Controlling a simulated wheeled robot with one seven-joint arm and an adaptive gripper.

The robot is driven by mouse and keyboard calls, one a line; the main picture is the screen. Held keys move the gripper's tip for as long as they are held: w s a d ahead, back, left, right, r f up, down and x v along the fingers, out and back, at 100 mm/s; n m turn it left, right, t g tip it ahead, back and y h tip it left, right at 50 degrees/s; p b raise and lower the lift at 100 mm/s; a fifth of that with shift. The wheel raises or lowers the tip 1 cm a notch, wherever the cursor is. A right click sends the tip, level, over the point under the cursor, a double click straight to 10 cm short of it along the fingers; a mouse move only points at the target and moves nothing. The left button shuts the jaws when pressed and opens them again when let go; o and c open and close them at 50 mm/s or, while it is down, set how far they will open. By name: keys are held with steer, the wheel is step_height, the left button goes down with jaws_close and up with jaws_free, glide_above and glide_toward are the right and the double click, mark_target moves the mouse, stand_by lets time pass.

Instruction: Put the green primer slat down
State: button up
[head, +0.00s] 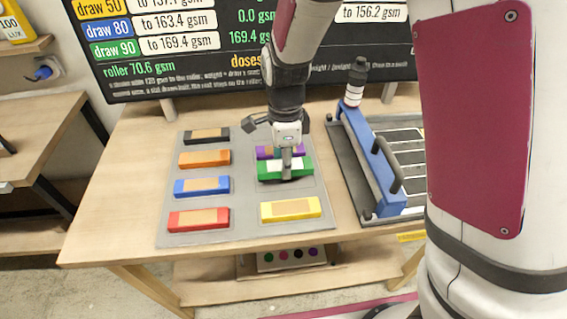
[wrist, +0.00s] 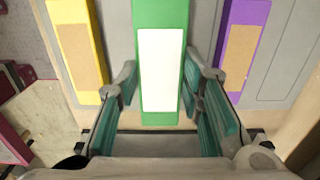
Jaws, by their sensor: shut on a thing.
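The green primer slat (head: 271,168) has a white label and is at the right column of the grey mat (head: 247,224), between the purple slat (head: 265,153) and the yellow slat (head: 290,208). My gripper (head: 287,174) is over its middle, shut on it. In the wrist view the green slat (wrist: 161,40) runs between the fingers of my gripper (wrist: 160,100), with the yellow slat (wrist: 75,45) on the left and the purple slat (wrist: 240,45) on the right. I cannot tell whether the slat touches the mat. The gripper partly hides the purple slat in the head view.
Black (head: 206,136), orange (head: 204,158), blue (head: 201,186) and red (head: 198,218) slats fill the mat's left column. A blue-framed roller device (head: 372,160) stands right of the mat on the wooden table (head: 110,215). A dark text board (head: 225,60) stands behind.

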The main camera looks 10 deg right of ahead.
steer(key=shift+f, duration=1.8)
steer(key=shift+f, duration=0.1)
steer(key=o, duration=1.3)
step_height(320, 180, up, 12)
steer(key=shift+f+p, duration=0.1)
steer(key=shift+p, duration=0.5)
steer(key=s+d+r+n+t+y, duration=0.1)
steer(key=s+d+r+n, duration=0.65)
steer(key=s+r, duration=0.2)
steer(key=s+d+r+n+t, duration=0.1)
steer(key=s+n, duration=0.2)
steer(key=s, duration=0.1)
steer(key=s+d+r+n+t, duration=0.1)
steer(key=s+d+n, duration=0.1)
steer(key=s+n, duration=0.2)
steer(key=s+d+r+n+h, duration=0.1)
steer(key=s+d+n, duration=0.1)
steer(key=s+n, duration=0.1)
steer(key=shift+s+d+r+n+t, duration=0.1)
steer(key=shift+s+n+t, duration=0.1)
steer(key=shift+s, duration=0.25)
steer(key=shift+s+d+n+t, duration=0.1)
steer(key=shift+s+t, duration=0.1)
steer(key=shift+s, duration=0.25)
